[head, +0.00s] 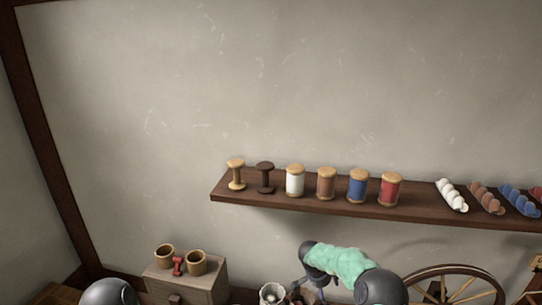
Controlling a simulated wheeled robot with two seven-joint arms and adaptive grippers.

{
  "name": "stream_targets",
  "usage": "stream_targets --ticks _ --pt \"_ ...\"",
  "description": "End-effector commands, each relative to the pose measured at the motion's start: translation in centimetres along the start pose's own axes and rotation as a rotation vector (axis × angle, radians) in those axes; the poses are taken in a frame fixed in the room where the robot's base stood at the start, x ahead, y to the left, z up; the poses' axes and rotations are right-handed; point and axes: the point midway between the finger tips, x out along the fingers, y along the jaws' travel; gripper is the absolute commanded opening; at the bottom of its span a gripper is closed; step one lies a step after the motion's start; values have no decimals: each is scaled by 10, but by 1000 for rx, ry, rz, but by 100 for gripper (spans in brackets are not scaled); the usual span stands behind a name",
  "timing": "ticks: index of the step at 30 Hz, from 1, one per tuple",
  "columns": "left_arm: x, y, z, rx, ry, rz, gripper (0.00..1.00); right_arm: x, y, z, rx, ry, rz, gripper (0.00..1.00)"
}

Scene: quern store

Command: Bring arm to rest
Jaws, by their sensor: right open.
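My right arm, with a pale green cover on its forearm, comes in at the bottom right of the head view and bends downward. My right gripper (309,293) points down at the bottom edge, open, and its tips are partly cut off. A pale grey round object (271,293) is just left of it; I cannot tell whether they touch. A dark rounded part of my left arm shows at the bottom left; my left gripper is out of view.
A wall shelf (300,207) holds bare and wound spools (295,181) and twisted yarn skeins (452,195). At lower left, a wooden box (209,284) carries two cups (196,263) and a small red item (177,266). A spoked wheel (455,270) stands right of my right arm.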

Motion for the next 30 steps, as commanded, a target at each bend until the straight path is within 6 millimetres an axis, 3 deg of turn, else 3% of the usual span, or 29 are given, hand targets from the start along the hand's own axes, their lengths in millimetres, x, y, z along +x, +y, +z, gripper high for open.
stream_targets --ticks 3,8,14,20,26,30 --pt "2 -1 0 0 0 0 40 33 27 3 -21 101 40 82" --pt "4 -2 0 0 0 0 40 66 50 14 -72 213 24 82" --pt "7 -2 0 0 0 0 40 98 67 52 -167 270 -73 82" --pt "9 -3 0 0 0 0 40 117 80 121 -272 215 -221 82" --pt "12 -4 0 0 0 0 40 119 104 217 -369 50 -374 82" --pt "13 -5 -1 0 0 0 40 106 131 292 -429 -114 -464 82"
